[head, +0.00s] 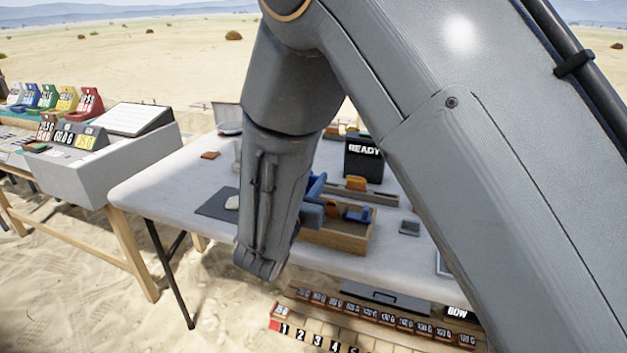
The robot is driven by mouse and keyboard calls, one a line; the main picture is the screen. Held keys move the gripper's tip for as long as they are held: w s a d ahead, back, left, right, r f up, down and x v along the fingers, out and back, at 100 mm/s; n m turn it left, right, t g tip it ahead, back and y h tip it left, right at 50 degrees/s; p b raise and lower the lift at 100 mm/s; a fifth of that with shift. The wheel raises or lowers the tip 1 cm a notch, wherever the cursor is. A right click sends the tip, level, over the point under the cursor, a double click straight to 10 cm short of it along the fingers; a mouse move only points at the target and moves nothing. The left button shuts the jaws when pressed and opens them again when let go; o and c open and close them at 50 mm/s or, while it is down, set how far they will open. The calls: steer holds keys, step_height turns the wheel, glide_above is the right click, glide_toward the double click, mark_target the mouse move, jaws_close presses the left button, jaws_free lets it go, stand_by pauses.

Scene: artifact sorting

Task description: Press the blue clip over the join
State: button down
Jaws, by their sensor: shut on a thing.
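My gripper (312,205) shows only in part, as muted blue angular pieces behind the right edge of my grey forearm. These pieces appear over the left part of an open wooden tray (345,244). The fingertips and whatever they hold are hidden, so I cannot see which thing is in the jaws. A small darker blue piece (358,214), which may be a blue clip, is in the tray's right part. An orange piece (335,209) is beside it. I cannot make out a join between parts.
The tray stands on a white table (160,190) with a dark mat (216,205) at left. Behind are a wooden rail (362,193) with an orange block (356,183) and a black READY box (362,158). A small grey block (409,228) lies right. A grey console (105,155) stands left.

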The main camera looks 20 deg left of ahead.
steer(key=shift+f+b, duration=0.7)
steer(key=shift+f, duration=0.35)
steer(key=c, duration=1.5)
jaws_free()
steer(key=shift+s, duration=0.1)
steer(key=s, duration=0.7)
steer(key=shift+s+a, duration=0.3)
steer(key=shift+a, duration=0.05)
